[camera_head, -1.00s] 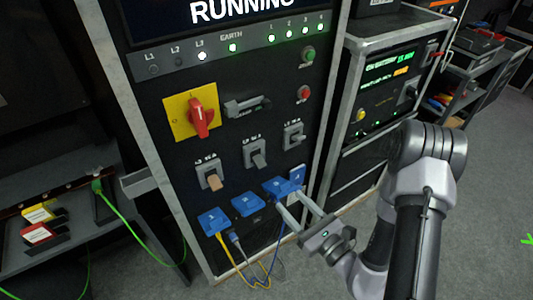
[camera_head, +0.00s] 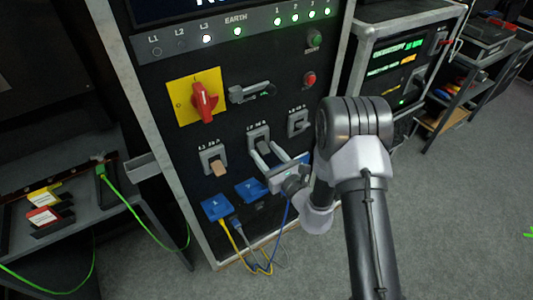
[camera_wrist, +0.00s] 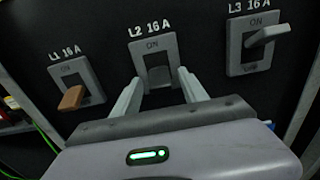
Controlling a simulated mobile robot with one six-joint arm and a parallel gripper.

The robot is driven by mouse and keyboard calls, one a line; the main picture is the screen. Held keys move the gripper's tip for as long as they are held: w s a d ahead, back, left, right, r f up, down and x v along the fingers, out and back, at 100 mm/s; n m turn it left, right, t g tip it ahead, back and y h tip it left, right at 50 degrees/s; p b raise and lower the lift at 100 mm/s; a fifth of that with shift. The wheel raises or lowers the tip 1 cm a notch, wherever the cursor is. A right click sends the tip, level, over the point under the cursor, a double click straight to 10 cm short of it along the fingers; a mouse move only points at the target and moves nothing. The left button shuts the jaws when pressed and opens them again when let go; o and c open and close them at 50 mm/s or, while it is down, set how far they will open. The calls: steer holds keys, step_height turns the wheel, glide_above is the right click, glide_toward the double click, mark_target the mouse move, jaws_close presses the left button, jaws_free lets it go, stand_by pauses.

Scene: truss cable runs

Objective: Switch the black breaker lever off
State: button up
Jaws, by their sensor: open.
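The black lever (camera_wrist: 158,74) sits in the grey L2 16 A breaker plate (camera_wrist: 152,48), the middle of three breakers. In the head view the L2 breaker (camera_head: 258,136) is just above my fingertips. My gripper (camera_wrist: 160,78) is open, one finger on each side of the lever in the wrist view. I cannot tell whether they touch it. It also shows in the head view (camera_head: 267,151).
The L1 breaker has a brown lever (camera_wrist: 73,98) at left; the L3 breaker has a grey lever (camera_wrist: 268,35) at right. A red rotary switch (camera_head: 204,101) on a yellow plate and a grey handle (camera_head: 252,92) are above. Blue sockets (camera_head: 216,207) with cables are below.

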steer(key=shift+c, duration=0.4)
jaws_close()
steer(key=f+b, duration=0.1)
steer(key=b, duration=0.2)
steer(key=shift+f, duration=0.1)
steer(key=shift+f+t+y+b, duration=0.15)
steer(key=shift+t+y+b, duration=0.3)
steer(key=shift+b, duration=0.65)
steer(key=shift+t+b, duration=0.35)
steer(key=shift+b, duration=0.65)
steer(key=shift+r, duration=0.35)
steer(key=shift+o, duration=0.4)
jaws_free()
steer(key=shift+w, duration=0.1)
